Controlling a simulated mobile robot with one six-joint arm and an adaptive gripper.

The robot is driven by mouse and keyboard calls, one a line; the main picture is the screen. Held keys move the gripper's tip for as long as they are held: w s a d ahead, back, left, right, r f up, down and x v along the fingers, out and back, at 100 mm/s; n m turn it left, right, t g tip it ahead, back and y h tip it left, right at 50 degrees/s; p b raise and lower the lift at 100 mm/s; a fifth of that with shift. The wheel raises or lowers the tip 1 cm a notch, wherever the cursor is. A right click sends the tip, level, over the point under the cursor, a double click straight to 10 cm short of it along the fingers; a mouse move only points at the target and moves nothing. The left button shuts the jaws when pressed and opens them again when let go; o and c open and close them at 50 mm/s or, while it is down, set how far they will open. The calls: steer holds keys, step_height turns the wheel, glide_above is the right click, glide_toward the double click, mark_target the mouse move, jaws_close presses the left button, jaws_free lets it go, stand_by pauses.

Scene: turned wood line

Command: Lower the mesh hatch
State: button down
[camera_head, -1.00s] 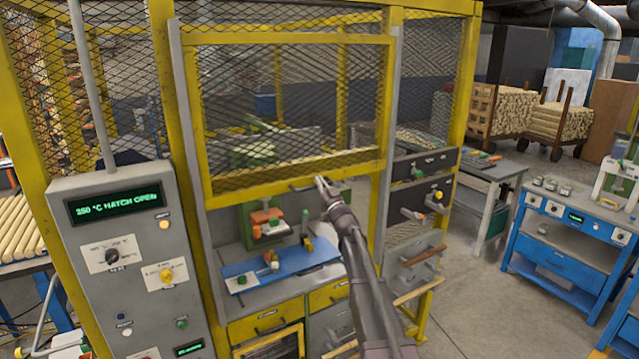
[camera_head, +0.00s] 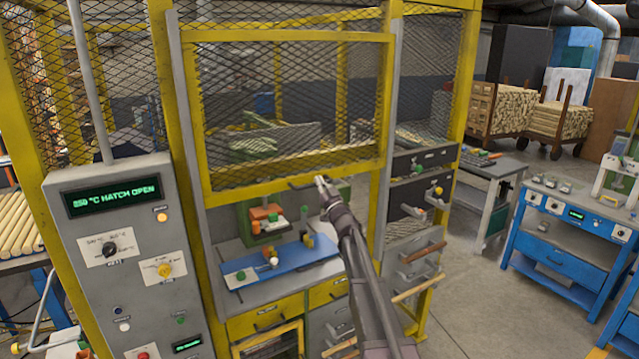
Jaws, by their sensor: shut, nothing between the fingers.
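The mesh hatch (camera_head: 290,172) is a yellow frame with dark wire mesh, raised between two grey upright rails. The space below it is open and shows a blue board (camera_head: 270,268) with small coloured parts on it. A dark handle (camera_head: 303,184) sits under the hatch's bottom bar. My gripper (camera_head: 320,180) is shut and empty, with its tip at the right end of this handle. I cannot tell whether it touches the handle.
The grey control panel (camera_head: 85,260) with knobs and buttons stands at the left. Drawers with handles (camera_head: 425,200) stick out right of the opening. A blue workbench (camera_head: 570,255) stands at the far right, with bare floor before it.

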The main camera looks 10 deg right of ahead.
step_height(320, 180, down, 47)
steer(key=b, duration=4.6)
steer(key=shift+f+b, duration=0.2)
steer(key=shift+b, duration=0.2)
steer(key=shift+s, duration=0.1)
steer(key=shift+r, duration=0.15)
steer(key=s+d, duration=0.2)
steer(key=s, duration=0.5)
steer(key=shift+s+d+f, duration=0.25)
steer(key=shift+s+f, duration=0.1)
steer(key=shift+s, duration=0.05)
